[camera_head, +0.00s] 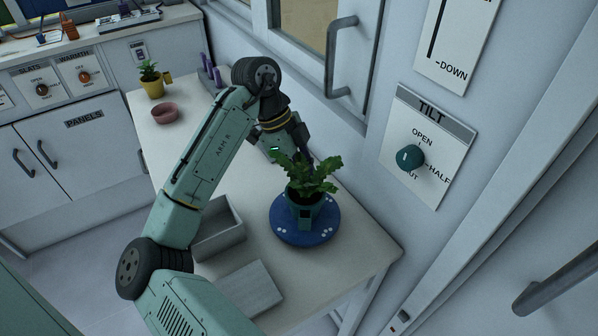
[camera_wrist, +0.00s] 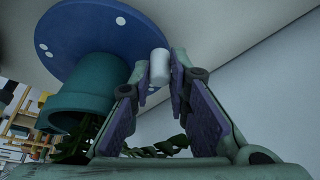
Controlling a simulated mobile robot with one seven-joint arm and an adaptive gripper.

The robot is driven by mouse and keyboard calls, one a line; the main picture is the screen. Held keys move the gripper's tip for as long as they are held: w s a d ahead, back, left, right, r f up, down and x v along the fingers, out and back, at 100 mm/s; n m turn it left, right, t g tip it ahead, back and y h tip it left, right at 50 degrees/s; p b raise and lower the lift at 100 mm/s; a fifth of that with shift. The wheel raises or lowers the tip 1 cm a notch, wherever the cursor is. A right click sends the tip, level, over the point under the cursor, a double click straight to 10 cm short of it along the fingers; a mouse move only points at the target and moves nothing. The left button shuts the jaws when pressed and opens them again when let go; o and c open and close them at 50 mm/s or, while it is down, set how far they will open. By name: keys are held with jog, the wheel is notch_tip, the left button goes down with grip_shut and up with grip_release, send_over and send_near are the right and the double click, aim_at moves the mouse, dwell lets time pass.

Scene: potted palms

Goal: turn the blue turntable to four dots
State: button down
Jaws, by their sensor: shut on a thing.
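The blue turntable (camera_head: 290,236) lies on the white bench near its right end, with white dots along its rim. A teal pot (camera_head: 305,212) with a leafy green plant (camera_head: 305,178) stands on it. My gripper (camera_wrist: 160,78) is shut on a whitish peg (camera_wrist: 159,64) at the turntable's edge. The wrist view sees the turntable (camera_wrist: 90,35) upside down, with one single dot and a pair of dots visible. In the head view my gripper comes from behind the plant, and its fingertips and the peg are hidden.
A grey open bin (camera_head: 218,238) and a grey flat-topped box (camera_head: 245,290) stand left of the turntable. A pink bowl (camera_head: 165,113) and a yellow-potted plant (camera_head: 151,80) are farther back. The wall carries a TILT panel with a teal knob (camera_head: 410,158).

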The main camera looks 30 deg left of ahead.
jog(key=shift+w+d+r+m+g+p, duration=0.1)
jog(key=shift+w+d+m+g+p, duration=0.15)
jog(key=shift+d+m+p, duration=0.4)
jog(key=shift+w+d+r+m+g+p, duration=0.1)
jog(key=shift+d+m+g+p, duration=0.2)
jog(key=shift+m, duration=0.55)
jog(key=shift+w+d+f+m+g+y+p, duration=0.15)
jog(key=shift+d+m+g+p, duration=0.25)
jog(key=shift+m, duration=0.4)
jog(key=shift+d+r+m+g+y+p, duration=0.15)
jog(key=shift+d+m+g+p, duration=0.2)
jog(key=shift+m, duration=0.45)
jog(key=shift+d+f, duration=0.1)
jog(key=shift+d, duration=0.1)
jog(key=c, duration=1.8)
grip_release()
jog(key=v, duration=1.2)
